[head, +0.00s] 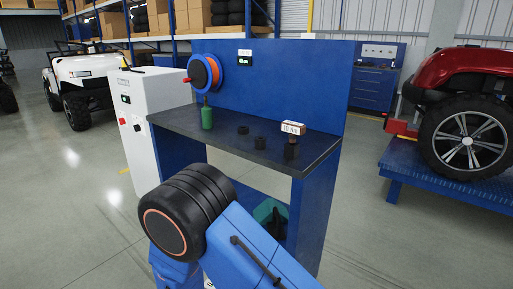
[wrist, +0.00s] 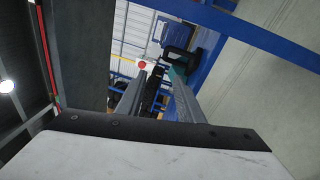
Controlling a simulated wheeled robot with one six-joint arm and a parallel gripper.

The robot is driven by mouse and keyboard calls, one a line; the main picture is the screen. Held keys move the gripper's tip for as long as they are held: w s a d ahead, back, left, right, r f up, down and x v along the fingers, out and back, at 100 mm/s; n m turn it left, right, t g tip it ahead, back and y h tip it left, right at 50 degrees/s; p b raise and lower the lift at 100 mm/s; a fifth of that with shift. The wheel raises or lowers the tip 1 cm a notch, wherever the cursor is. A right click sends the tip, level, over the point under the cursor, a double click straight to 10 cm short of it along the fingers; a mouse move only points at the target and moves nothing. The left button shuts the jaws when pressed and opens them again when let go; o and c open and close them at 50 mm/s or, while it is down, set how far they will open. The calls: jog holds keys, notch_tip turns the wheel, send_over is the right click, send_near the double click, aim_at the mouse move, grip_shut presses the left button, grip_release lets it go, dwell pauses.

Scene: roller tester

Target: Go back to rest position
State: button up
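My arm shows in the head view as blue links with a black rounded joint, in front of the workbench (head: 175,124). My gripper is hidden in the head view. In the wrist view, my gripper (wrist: 156,78) shows two grey fingers with a gap between them. The gap appears empty, with shelving and a red spot in the background behind it.
A blue panel (head: 300,75) with an orange reel (head: 206,73) rises behind. A red vehicle (head: 465,85) stands on a blue platform (head: 445,187).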

jog(key=s+d+r+m+g+h, duration=0.1)
jog(key=s+d+r+m+g, duration=0.15)
jog(key=d+r+g, duration=0.45)
jog(key=s+d+r+m+g, duration=0.1)
jog(key=d+r+m+g, duration=0.15)
jog(key=d, duration=0.95)
jog(key=s+d+r+m+g+h, duration=0.1)
jog(key=d+r+m+g, duration=0.35)
jog(key=d, duration=0.45)
jog(key=s+d+r+m+t+y, duration=0.1)
jog(key=s+d+r+m+y, duration=0.1)
jog(key=s+r+y, duration=0.3)
jog(key=s+d+r+m+t+y, duration=0.1)
jog(key=s+d+r+y, duration=0.4)
jog(key=s, duration=0.7)
jog(key=shift+s+r+m+y, duration=0.2)
jog(key=shift+s+m+y, duration=0.3)
jog(key=shift+y, duration=0.5)
